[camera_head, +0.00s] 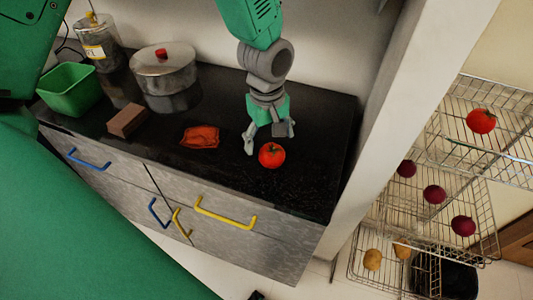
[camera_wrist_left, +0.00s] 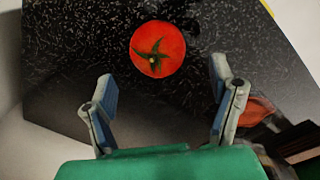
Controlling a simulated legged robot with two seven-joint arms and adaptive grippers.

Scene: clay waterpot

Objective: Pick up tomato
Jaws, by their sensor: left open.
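A red tomato (camera_head: 271,155) with a green stem sits on the black countertop (camera_head: 310,180), and it also shows in the left wrist view (camera_wrist_left: 158,49). My left gripper (camera_head: 268,143) hangs just above the counter beside the tomato, on its far side. In the left wrist view its two fingers (camera_wrist_left: 164,95) are spread apart with nothing between them. The tomato lies a little beyond the fingertips, roughly centred between them. My right gripper does not show in either view. Another tomato (camera_head: 481,121) lies in the wire rack at the right.
An orange-red cloth-like item (camera_head: 200,137), a brown block (camera_head: 126,121), a lidded metal pot (camera_head: 163,71) and a green bin (camera_head: 70,91) stand on the counter's left. A pale wall post (camera_head: 398,100) bounds the right. The counter right of the tomato is clear.

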